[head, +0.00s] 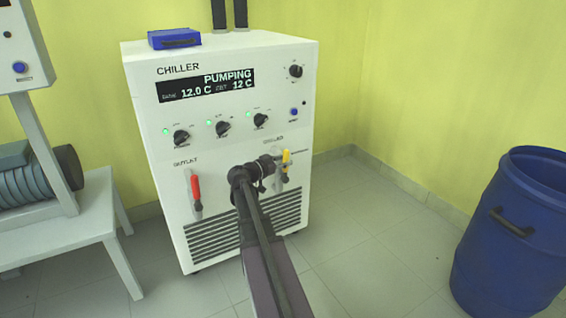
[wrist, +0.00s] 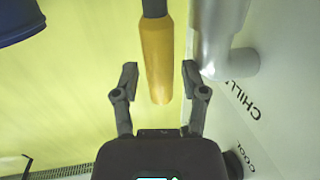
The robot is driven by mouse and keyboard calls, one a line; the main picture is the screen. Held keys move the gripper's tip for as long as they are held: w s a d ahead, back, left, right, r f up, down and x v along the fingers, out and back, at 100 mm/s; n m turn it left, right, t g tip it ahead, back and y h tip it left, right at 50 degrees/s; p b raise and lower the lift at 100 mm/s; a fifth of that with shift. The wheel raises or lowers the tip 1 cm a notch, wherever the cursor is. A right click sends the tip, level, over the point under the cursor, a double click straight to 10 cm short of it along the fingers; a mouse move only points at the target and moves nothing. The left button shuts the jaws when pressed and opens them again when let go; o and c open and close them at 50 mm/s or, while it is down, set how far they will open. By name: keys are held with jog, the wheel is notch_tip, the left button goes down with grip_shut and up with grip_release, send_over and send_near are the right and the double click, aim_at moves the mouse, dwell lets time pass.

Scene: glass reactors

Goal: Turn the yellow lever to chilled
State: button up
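The yellow lever (head: 286,158) is on the right side of the chiller's front panel, partly hidden by my gripper (head: 276,170). In the wrist view the yellow lever (wrist: 157,62) appears between the two fingers of my gripper (wrist: 160,78), with a gap on each side. The fingers are open and do not appear to touch it. A silver pipe (wrist: 217,45) is just right of the right finger. Lettering starting "CHILL" and the word "COOL" show on the panel at the right. The lever's exact setting is hard to read.
The white chiller (head: 140,110) reads "PUMPING". A red lever (head: 195,188) is at its left, under "OUTLET". Knobs (head: 222,128) sit above. A blue drum (head: 510,235) stands at the right, a white bench (head: 85,230) at the left. The floor between chiller and drum is clear.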

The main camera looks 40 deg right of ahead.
dwell(0.6)
jog(key=shift+a+p, duration=0.35)
jog(key=shift+a, duration=0.3)
jog(key=s+a+n+y+p, duration=0.3)
jog(key=a+n+y+p, duration=0.3)
jog(key=a, duration=1)
jog(key=s+a+n+t+y+p, duration=0.15)
jog(key=a+n+y+p, duration=0.45)
jog(key=a, duration=1)
jog(key=s+a+n+y+p, duration=0.3)
jog(key=a+n+y+p, duration=0.3)
jog(key=a, duration=1.1)
notch_tip(320, 180, up, 37)
jog(key=n+p, duration=0.1)
jog(key=p, duration=3.4)
jog(key=shift+d+h+p, duration=0.35)
jog(key=shift+h+p, duration=0.05)
